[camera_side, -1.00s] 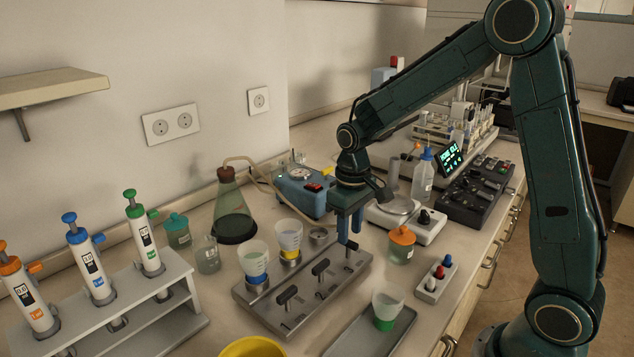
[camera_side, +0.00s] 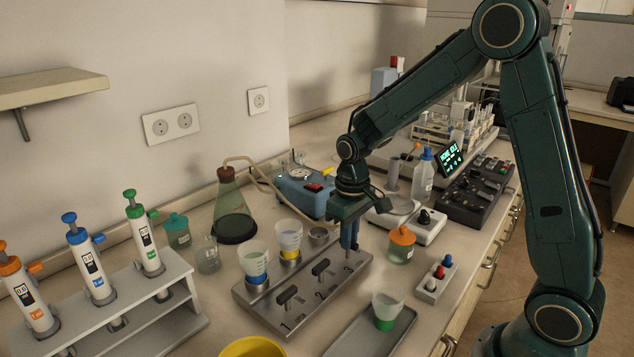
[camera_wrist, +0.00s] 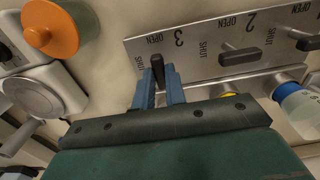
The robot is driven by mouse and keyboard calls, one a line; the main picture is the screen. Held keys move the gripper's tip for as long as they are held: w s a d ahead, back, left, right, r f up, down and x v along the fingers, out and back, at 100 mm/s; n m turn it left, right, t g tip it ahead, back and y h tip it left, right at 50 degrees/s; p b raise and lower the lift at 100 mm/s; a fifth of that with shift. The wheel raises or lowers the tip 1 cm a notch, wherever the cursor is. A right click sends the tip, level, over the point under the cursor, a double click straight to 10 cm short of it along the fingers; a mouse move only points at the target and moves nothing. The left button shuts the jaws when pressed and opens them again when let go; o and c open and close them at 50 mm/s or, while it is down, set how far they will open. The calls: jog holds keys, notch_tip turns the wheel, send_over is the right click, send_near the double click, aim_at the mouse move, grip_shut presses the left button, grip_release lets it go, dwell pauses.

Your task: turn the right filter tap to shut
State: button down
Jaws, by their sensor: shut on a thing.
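The metal filter manifold (camera_side: 262,312) has three black-handled taps, marked 1, 2 and 3. The right tap, number 3 (camera_wrist: 158,72), is between my gripper's blue fingers. My gripper (camera_side: 349,238) is shut on its handle from above; in the side view the fingers hide most of it. Left tap 1 (camera_side: 287,295) stands free.
Blue-banded (camera_side: 254,262) and yellow-banded (camera_side: 289,238) cups sit behind taps 1 and 2; the third socket (camera_side: 319,236) is empty. A green-banded cup (camera_side: 388,307) stands on the tray (camera_side: 365,340) in front. An orange-lidded jar (camera_side: 402,244) stands close right of my gripper.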

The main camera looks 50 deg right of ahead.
jog(key=shift+m, duration=0.5)
jog(key=m, duration=0.3)
jog(key=shift+m, duration=0.4)
jog(key=m, duration=0.9)
jog(key=shift+r, duration=0.1)
jog(key=m, duration=0.4)
jog(key=c, duration=1.4)
grip_release()
jog(key=shift+c, duration=0.2)
